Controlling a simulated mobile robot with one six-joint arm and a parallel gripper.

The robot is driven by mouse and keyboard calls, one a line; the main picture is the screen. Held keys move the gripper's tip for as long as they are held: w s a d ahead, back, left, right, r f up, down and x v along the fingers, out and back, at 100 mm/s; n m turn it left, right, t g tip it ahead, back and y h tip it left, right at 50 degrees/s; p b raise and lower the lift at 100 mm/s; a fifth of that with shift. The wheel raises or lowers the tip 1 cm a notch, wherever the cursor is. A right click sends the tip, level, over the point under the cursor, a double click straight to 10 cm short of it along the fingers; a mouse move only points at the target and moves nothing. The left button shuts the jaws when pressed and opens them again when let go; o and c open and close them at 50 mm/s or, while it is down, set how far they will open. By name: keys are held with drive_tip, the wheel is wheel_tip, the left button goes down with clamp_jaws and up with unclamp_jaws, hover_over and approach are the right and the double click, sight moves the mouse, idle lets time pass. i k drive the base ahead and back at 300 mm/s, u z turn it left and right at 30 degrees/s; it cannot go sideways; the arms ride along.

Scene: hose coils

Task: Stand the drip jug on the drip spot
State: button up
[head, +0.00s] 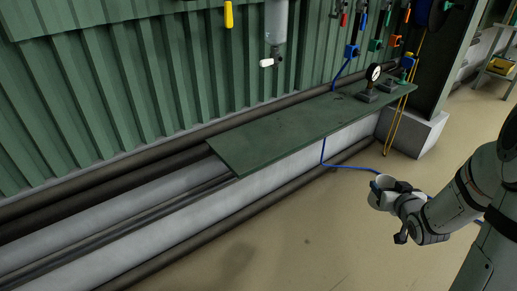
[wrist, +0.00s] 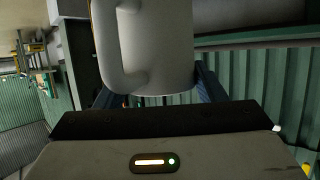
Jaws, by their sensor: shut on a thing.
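The white drip jug (head: 380,191) is at the lower right in the head view, held above the floor and apart from the bench. In the wrist view the jug (wrist: 160,48) fills the upper middle, with its handle to the left. My gripper (head: 396,189) is shut on the jug; its blue fingers flank the jug in the wrist view (wrist: 157,92). The jug's top is cut off in the wrist view. I cannot make out a marked drip spot.
A green bench top (head: 270,131) runs along the wall, mostly clear. A gauge (head: 373,73) stands at its right end. A clear cylinder (head: 276,20) with a white-ended tap (head: 267,62) hangs above the bench. A blue hose (head: 345,166) lies on the floor near the jug.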

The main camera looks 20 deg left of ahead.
sight(277, 130)
drive_tip(key=k, duration=0.9)
drive_tip(key=u, duration=0.7)
drive_tip(key=i, duration=0.8)
drive_tip(key=u, duration=0.05)
